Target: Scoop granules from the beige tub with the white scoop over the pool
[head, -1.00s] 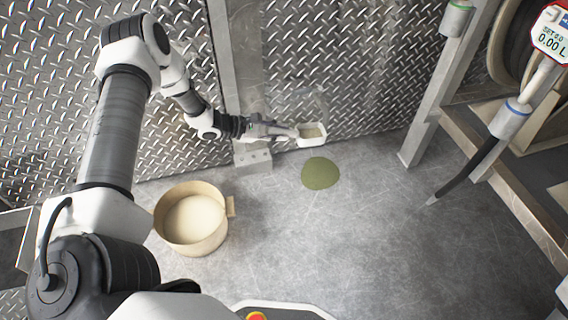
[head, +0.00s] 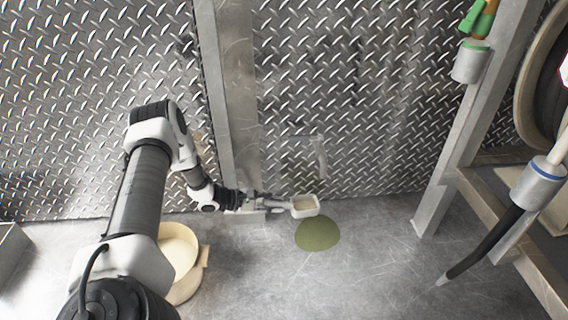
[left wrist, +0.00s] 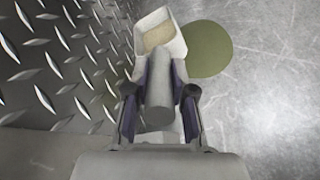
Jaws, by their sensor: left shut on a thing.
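My left gripper (head: 262,202) is shut on the handle of the white scoop (head: 305,207). In the left wrist view the gripper (left wrist: 160,95) has its fingers on both sides of the handle, and the scoop (left wrist: 147,27) holds beige granules. The scoop is above the floor, beside the wall, at the upper left edge of the green pool (head: 318,234); the pool also shows in the left wrist view (left wrist: 208,50). The beige tub (head: 186,288) stands on the floor at the left, partly hidden by my left arm, with pale granules inside. My right gripper is not in view.
A diamond-plate metal wall (head: 350,100) with a vertical post (head: 216,90) closes off the back. At the right are a metal frame (head: 455,140), a hanging nozzle (head: 535,185) with a black hose, and a reel. The floor right of the pool is clear.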

